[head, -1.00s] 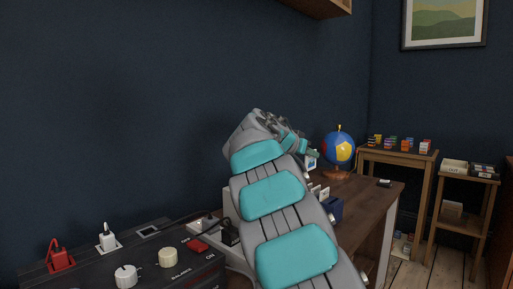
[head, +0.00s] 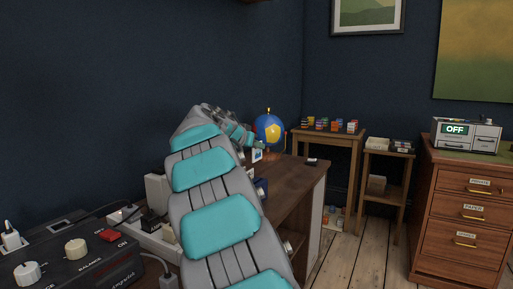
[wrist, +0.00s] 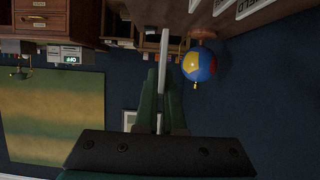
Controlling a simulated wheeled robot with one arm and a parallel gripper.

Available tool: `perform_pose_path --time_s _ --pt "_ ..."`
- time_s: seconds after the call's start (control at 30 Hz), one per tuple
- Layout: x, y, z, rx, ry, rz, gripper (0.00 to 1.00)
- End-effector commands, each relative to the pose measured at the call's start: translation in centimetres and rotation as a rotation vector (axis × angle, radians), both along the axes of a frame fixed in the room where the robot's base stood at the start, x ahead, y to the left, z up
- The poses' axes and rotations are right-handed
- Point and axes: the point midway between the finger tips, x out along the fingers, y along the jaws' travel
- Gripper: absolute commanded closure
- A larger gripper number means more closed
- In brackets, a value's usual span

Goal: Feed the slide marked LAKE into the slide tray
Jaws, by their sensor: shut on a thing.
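My gripper (wrist: 161,82) is shut on a thin white slide (wrist: 165,48), seen edge-on between the dark green fingers in the wrist view. In the head view my gripper (head: 248,143) is beyond my arm, above the desk, with the small white and blue slide (head: 257,155) at its tip. The lettering on the held slide cannot be read. Other white slides (wrist: 255,8) stand at the top right of the wrist view, one lettered FIELD. A blue box (head: 261,188) on the desk is partly hidden by my arm. I cannot tell which thing is the slide tray.
A globe (head: 269,130) stands on the desk (head: 300,178) beyond my gripper. A control box (head: 85,262) with knobs and plugs is at the near left. Small tables stand behind. A grey device reading OFF (head: 454,130) sits on a drawer cabinet (head: 462,228). Floor is open between.

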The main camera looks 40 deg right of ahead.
Motion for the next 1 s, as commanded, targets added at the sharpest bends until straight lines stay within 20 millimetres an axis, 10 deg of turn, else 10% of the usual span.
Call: perform_pose_path --time_s 1.0 --pt "0.0 0.0 -5.8 0.0 0.0 0.0 1.0"
